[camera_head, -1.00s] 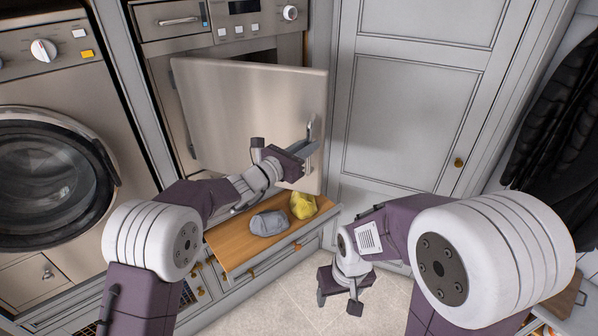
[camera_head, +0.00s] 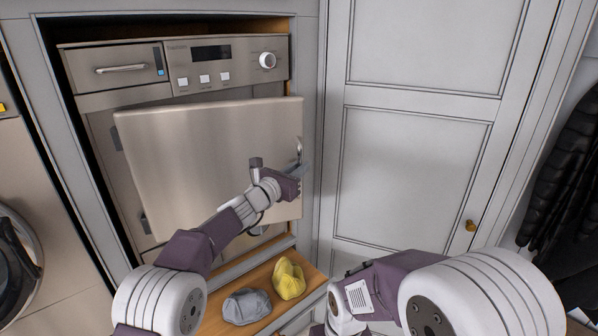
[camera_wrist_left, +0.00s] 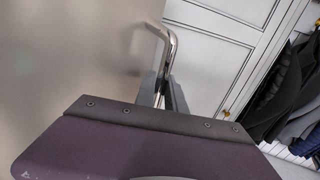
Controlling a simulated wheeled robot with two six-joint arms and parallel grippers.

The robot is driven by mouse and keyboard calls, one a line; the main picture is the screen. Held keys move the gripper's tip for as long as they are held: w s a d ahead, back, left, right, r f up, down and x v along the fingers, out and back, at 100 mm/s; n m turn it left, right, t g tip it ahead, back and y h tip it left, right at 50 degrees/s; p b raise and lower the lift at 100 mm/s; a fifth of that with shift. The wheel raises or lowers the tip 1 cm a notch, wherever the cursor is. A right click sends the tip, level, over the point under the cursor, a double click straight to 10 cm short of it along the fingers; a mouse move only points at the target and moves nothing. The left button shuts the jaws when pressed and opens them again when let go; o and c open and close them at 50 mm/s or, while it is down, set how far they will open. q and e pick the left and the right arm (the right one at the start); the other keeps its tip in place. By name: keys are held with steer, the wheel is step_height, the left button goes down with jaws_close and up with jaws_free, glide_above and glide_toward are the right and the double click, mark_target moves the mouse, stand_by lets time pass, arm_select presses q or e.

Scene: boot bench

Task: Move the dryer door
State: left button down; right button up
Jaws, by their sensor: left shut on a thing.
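The dryer door (camera_head: 205,150) is a flat beige-metal panel. It stands partly open, hinged on its left side, in front of the dryer body (camera_head: 220,66). A silver bar handle (camera_head: 299,150) sits near its right edge. My left gripper (camera_head: 301,172) is shut on this handle. In the left wrist view the handle (camera_wrist_left: 168,40) runs down between the gripper's fingers (camera_wrist_left: 163,92), with the door face (camera_wrist_left: 70,60) at the left. My right arm comes in at lower right, and its gripper is below the picture's edge.
A wooden pull-out shelf (camera_head: 212,315) below the door holds a grey cloth item (camera_head: 246,306) and a yellow one (camera_head: 289,279). A tall white cabinet (camera_head: 410,170) stands to the right. A washer (camera_head: 30,200) is at the left. Dark jackets (camera_head: 565,190) hang at far right.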

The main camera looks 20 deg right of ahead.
arm_select(q)
steer(key=shift+w+f, duration=0.1)
steer(key=shift+f, duration=0.1)
steer(key=c, duration=1.5)
jaws_free()
steer(key=shift+o, duration=0.5)
steer(key=shift+d, duration=0.1)
steer(key=shift+s+a+b, duration=0.2)
steer(key=shift+a+b, duration=0.15)
steer(key=shift+b, duration=0.1)
steer(key=b+v, duration=0.4)
steer(key=v, duration=0.4)
